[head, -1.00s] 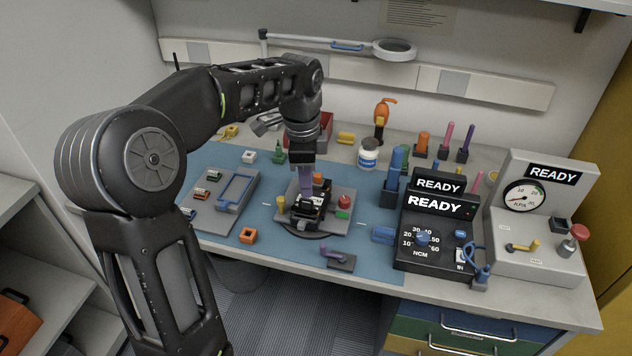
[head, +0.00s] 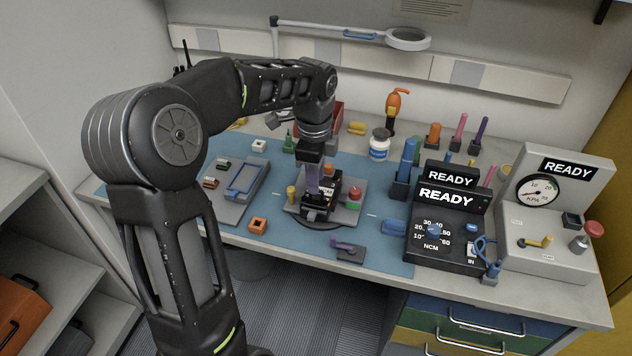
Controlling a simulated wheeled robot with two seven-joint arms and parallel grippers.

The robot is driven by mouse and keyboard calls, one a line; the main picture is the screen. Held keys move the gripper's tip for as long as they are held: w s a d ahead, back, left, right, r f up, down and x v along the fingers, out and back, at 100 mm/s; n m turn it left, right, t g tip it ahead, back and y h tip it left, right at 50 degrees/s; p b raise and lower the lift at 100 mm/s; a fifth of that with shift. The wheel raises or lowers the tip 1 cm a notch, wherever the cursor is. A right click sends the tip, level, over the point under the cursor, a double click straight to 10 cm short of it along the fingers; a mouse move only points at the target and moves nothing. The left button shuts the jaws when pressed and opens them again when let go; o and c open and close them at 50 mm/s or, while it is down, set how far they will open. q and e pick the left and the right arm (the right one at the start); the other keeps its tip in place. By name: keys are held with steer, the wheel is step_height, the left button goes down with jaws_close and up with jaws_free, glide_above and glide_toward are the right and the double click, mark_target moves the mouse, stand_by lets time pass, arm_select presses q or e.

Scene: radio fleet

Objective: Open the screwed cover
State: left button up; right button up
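A small black device (head: 320,204) with a white label sits on a grey fixture plate (head: 352,212) in the middle of the blue mat. No separate cover or screws can be made out at this size. My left gripper (head: 312,165) points straight down over the device. The arm and gripper hide part of the device's back. My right gripper is not in view.
A yellow peg (head: 291,194) and a red knob (head: 354,194) stand on the fixture beside the device. A black torque unit (head: 440,225) reading READY and a pressure gauge unit (head: 555,215) stand at right. A grey tray (head: 237,190) lies left; an orange block (head: 257,226) is in front.

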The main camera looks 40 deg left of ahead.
arm_select(q)
steer(key=shift+w+f, duration=0.1)
steer(key=shift+f, duration=1.15)
jaws_close()
steer(key=shift+r, duration=0.1)
stand_by(0.4)
